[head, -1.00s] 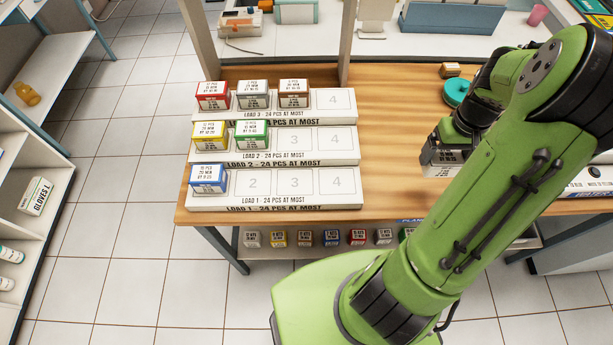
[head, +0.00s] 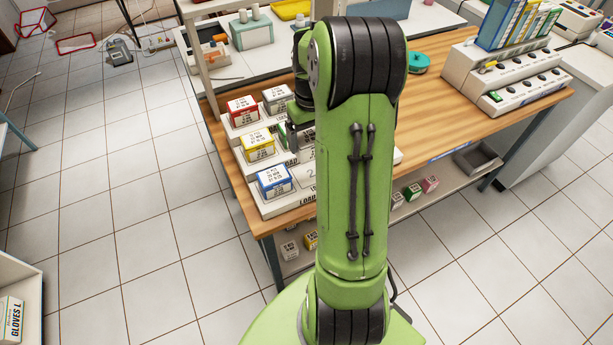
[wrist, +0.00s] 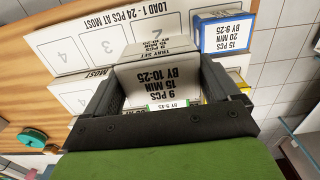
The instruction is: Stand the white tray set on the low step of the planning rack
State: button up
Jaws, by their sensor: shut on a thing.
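The white tray set (wrist: 165,75), marked "9 PCS, 15 MIN, BY 10:25", is held between the fingers of my gripper (wrist: 158,68). In the wrist view it appears above the middle of the planning rack; its height over the steps is unclear. The low step, LOAD 1, (wrist: 95,45) shows beyond it with bare places 2, 3 and 4. It also shows in the head view (head: 285,206), partly behind my arm. A blue tray set (wrist: 226,35) stands on its place 1, also seen in the head view (head: 274,181).
A yellow set (head: 257,146) stands on the middle step, with a green-banded set (wrist: 165,105) partly under my gripper. Red (head: 243,110) and grey (head: 277,98) sets stand on the top step. A teal round object (head: 418,62) lies on the table (head: 440,110), whose middle is clear.

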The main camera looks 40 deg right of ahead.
jog(key=f, duration=0.3)
jog(key=f+b, duration=0.1)
jog(key=f, duration=0.2)
jog(key=f+b, duration=0.1)
jog(key=f, duration=0.2)
jog(key=shift+d+f, duration=0.25)
jog(key=shift+f, duration=0.05)
jog(key=shift+s+f, duration=0.1)
jog(key=shift+f, duration=0.05)
jog(key=o, duration=0.9)
notch_tip(320, 180, up, 12)
jog(key=p, duration=0.3)
jog(key=s+a+r+n+t, duration=0.1)
jog(key=s+a+r, duration=0.1)
jog(key=a+r, duration=0.25)
jog(key=s+a+r+t+h, duration=0.1)
jog(key=s+a+r, duration=0.15)
jog(key=a, duration=0.35)
jog(key=s+a+r+n+t, duration=0.1)
jog(key=a+r, duration=0.3)
jog(key=a, duration=0.1)
jog(key=s+a+n+t+y, duration=0.1)
jog(key=s+a+t, duration=0.1)
jog(key=s+a, duration=0.5)
jog(key=s, duration=0.3)
jog(key=shift+a+t, duration=0.3)
jog(key=shift+a, duration=0.05)
